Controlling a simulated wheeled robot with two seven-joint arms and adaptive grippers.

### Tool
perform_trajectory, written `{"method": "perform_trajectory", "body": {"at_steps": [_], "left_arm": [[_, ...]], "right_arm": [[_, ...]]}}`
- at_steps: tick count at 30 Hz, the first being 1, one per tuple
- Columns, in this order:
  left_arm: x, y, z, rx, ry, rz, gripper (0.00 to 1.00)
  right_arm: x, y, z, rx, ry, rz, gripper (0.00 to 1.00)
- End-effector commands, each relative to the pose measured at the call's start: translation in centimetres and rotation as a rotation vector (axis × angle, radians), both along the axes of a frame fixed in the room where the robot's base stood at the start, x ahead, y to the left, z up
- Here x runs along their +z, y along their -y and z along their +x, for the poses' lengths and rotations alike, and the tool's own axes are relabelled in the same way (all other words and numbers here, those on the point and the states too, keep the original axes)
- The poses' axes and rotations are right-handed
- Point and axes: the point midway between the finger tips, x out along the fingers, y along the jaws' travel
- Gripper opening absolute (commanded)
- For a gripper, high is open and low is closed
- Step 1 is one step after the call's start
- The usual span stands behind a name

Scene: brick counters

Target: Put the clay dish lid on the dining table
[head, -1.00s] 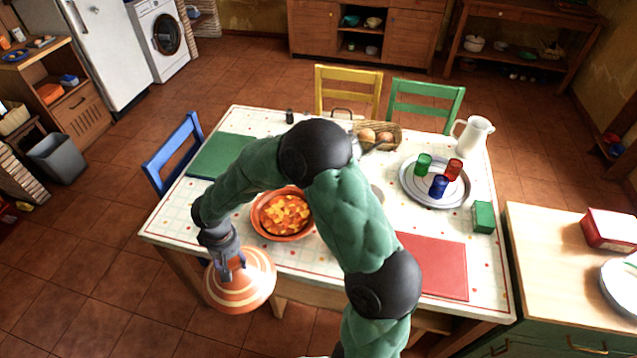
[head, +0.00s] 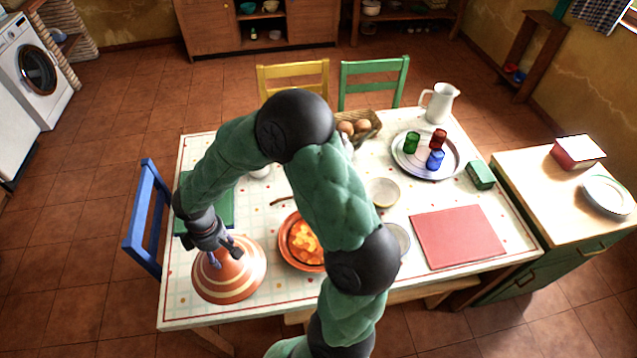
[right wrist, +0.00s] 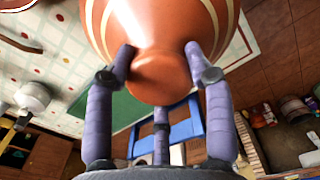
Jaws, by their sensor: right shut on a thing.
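The clay dish lid (head: 234,277) is an orange-brown cone with cream bands. In the head view it is at the near left corner of the dining table (head: 184,312), over the tabletop; I cannot tell whether its rim touches the cloth. My right gripper (head: 220,256) is shut on the lid's top knob. The right wrist view shows the fingers around the knob (right wrist: 158,78), with the lid's body beyond. The clay dish (head: 297,240) with orange food sits to the right of the lid, partly hidden by my arm. My left gripper is not in view.
A green mat (head: 222,206) lies behind the lid, and a red mat (head: 458,237) lies at the right. A tray (head: 410,167) holds coloured cups near a white jug (head: 438,103). A blue chair (head: 150,222) stands at the table's left edge.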

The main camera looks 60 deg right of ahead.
Motion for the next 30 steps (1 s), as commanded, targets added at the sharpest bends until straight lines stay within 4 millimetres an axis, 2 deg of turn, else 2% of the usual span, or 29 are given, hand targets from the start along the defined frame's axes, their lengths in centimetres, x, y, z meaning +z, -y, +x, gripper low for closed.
{"method": "perform_trajectory", "body": {"at_steps": [1,9,18,24,30], "left_arm": [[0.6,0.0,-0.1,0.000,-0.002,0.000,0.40],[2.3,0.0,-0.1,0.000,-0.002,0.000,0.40],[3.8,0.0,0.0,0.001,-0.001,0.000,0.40],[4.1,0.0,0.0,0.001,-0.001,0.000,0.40],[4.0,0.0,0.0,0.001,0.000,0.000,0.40]], "right_arm": [[0.9,0.8,-0.8,0.062,0.002,0.000,0.00],[3.2,4.2,-5.1,0.471,0.005,0.001,0.00],[5.0,6.3,-9.3,0.850,0.005,-0.002,0.00],[5.4,6.8,-10.4,0.965,0.005,-0.003,0.00],[5.4,6.9,-10.6,0.984,0.005,-0.003,0.00]]}}
